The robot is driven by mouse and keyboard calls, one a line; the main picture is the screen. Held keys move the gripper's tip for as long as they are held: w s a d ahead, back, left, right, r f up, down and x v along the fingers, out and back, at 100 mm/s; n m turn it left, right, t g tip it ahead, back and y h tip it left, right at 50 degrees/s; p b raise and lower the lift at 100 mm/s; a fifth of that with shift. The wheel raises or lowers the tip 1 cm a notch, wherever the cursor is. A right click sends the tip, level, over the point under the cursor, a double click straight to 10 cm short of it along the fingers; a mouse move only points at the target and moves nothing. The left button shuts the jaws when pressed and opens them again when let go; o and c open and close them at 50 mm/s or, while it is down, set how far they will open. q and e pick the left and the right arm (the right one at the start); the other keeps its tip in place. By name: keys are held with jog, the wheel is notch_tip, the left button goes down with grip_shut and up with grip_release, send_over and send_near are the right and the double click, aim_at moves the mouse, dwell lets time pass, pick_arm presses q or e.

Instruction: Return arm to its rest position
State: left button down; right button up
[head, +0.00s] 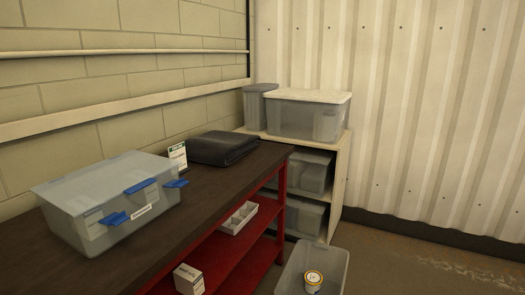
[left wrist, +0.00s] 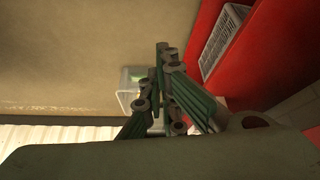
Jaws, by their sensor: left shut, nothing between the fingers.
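My left gripper (left wrist: 163,78) shows in the left wrist view, its dark green-grey fingers shut with nothing between them. It is over open floor beside a red shelf, apart from the things around it. Behind the fingers, partly hidden, is a clear bin (left wrist: 128,92). Neither arm nor gripper shows in the head view. My right gripper is in neither view.
A dark-topped workbench (head: 178,215) with red shelves (head: 248,255) holds a clear case with blue latches (head: 75,205) and a folded dark cloth (head: 222,148). A clear open bin (head: 335,262) holding a white tub (head: 313,281) is on the floor. Floor at right is clear.

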pick_arm(q)
jog(key=s+f+n+g+y, duration=0.1)
jog(key=s+f+g, duration=0.15)
jog(key=s, duration=0.45)
notch_tip(320, 180, down, 27)
jog(key=s, duration=0.3)
jog(key=s+a+f+g+p, duration=0.1)
jog(key=s+a+f, duration=0.1)
jog(key=s+f, duration=1.1)
jog(key=s, duration=0.2)
jog(key=shift+s+f, duration=0.25)
jog(key=shift+s, duration=0.05)
jog(key=shift+a+g, duration=0.1)
jog(key=shift+g, duration=0.15)
jog(key=c, duration=2.5)
grip_release()
